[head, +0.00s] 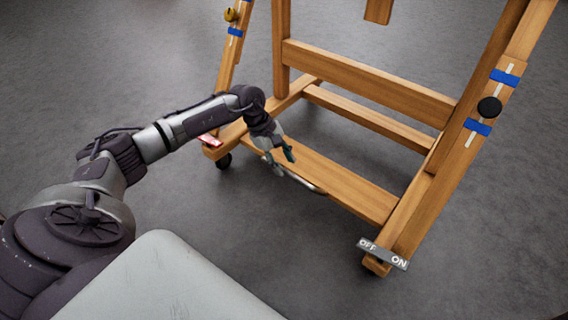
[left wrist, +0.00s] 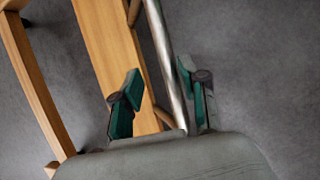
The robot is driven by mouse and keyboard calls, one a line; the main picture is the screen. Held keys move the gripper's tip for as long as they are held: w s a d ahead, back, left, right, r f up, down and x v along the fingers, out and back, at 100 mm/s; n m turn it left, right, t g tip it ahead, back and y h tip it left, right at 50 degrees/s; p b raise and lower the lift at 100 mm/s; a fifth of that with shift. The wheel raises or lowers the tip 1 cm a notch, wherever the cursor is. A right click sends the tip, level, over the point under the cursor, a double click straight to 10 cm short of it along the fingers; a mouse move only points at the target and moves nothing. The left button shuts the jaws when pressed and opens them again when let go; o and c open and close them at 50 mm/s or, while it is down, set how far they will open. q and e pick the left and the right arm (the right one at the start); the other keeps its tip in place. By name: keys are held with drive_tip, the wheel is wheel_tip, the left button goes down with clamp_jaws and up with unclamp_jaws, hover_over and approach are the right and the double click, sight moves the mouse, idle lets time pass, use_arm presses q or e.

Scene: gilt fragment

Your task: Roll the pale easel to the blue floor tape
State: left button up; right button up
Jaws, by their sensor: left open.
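The easel (head: 345,186) is a wooden frame, light orange-brown, standing on the floor with its top cut off by the picture. A thin metal bar (head: 307,184) runs along the front of its lowest board, and it also shows in the left wrist view (left wrist: 167,55). My left gripper (head: 282,158) is open at the left part of this bar. In the left wrist view its two green-padded fingers (left wrist: 160,78) lie on either side of the bar, with a gap left. I cannot tell whether a finger touches it. No blue floor tape shows on the floor. My right gripper is not in view.
A black caster (head: 223,160) shows under the easel's left foot. Blue bands and knobs (head: 489,108) are on the uprights. The grey floor (head: 480,250) around is clear.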

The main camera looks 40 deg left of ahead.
use_arm(q)
drive_tip(key=v, duration=1.1)
